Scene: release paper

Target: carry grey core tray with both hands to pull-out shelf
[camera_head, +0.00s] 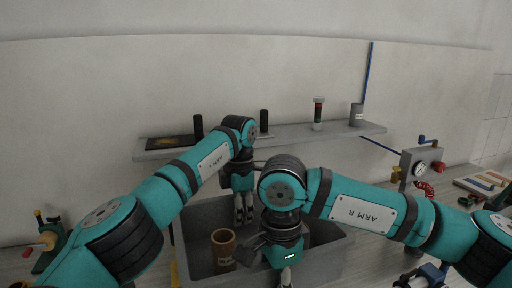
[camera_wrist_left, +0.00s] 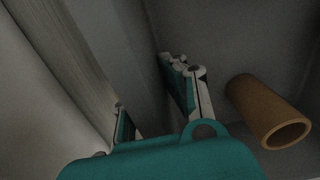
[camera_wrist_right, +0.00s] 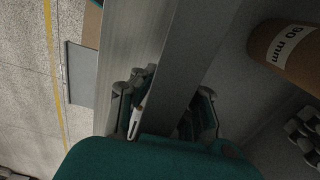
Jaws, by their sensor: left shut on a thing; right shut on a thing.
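The grey core tray (camera_head: 192,220) is in the lower middle of the head view, partly hidden by my arms. A brown cardboard core (camera_head: 223,246) stands in its left part; it also shows in the left wrist view (camera_wrist_left: 262,105) and, with a "90 mm" label, in the right wrist view (camera_wrist_right: 288,52). My left gripper (camera_head: 243,214) is shut on the tray's far wall, which runs between its fingers in the left wrist view. My right gripper (camera_head: 286,278) is shut on the near wall. I cannot pick out the pull-out shelf for certain.
A grey wall shelf (camera_head: 330,132) behind the tray holds black cylinders, a bottle (camera_head: 318,113) and a grey can (camera_head: 357,114). A gauge box (camera_head: 421,166) with a red hose stands at right.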

